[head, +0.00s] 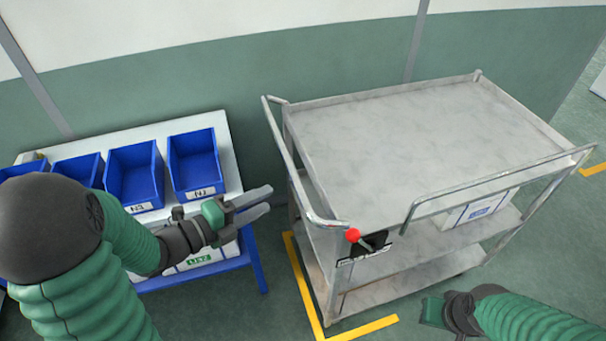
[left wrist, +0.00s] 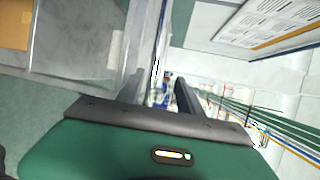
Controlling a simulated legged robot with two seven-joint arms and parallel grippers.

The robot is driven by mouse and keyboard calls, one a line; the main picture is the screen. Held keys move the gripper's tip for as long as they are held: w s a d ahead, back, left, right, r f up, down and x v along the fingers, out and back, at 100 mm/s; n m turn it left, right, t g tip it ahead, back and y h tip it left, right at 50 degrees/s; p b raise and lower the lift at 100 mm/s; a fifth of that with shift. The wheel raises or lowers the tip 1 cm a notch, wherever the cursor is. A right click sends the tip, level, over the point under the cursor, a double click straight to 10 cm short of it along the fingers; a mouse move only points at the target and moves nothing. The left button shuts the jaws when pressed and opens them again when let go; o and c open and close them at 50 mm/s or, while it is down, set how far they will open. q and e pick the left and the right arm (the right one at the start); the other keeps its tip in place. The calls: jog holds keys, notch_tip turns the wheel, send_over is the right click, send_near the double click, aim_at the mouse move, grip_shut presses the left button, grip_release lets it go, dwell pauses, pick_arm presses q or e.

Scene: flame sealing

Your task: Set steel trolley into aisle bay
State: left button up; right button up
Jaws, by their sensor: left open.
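The steel trolley (head: 420,140) stands in the right half of the head view, with a bare grey top, lower shelves and tubular handles on its left and front sides. A red-knobbed lever (head: 353,235) sits at its near left corner. Yellow floor lines (head: 303,285) mark a corner by its near left foot. More yellow shows on the floor at far right (head: 594,168). My left gripper (head: 268,201) is open and empty, left of the trolley and apart from it. My right gripper (head: 448,311) is low in front of the trolley; its fingers are not clear.
A white-topped bench (head: 229,165) with blue legs stands left, holding several blue bins (head: 193,165). White boxes sit under it. A white box (head: 470,212) lies on a trolley shelf. A green and white wall (head: 270,75) runs behind. Green floor is open at right.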

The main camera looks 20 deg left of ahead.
aim_at(296, 183)
pick_arm(q)
jog(key=x, duration=0.4)
jog(key=a+x, duration=0.1)
jog(key=x, duration=0.3)
jog(key=w+f+x, duration=0.1)
jog(key=x, duration=0.2)
jog(key=shift+w+a+f, duration=0.1)
jog(key=shift+w, duration=0.15)
jog(key=shift+w+d, duration=0.15)
jog(key=shift+d, duration=0.4)
jog(key=shift+a, duration=0.55)
jog(key=c, duration=0.9)
jog(key=shift+d, duration=0.15)
grip_shut()
pick_arm(e)
jog(key=shift+w+a, duration=0.25)
jog(key=shift+a, duration=0.25)
pick_arm(q)
jog(key=shift+d+f, duration=0.1)
jog(key=shift+f, duration=0.1)
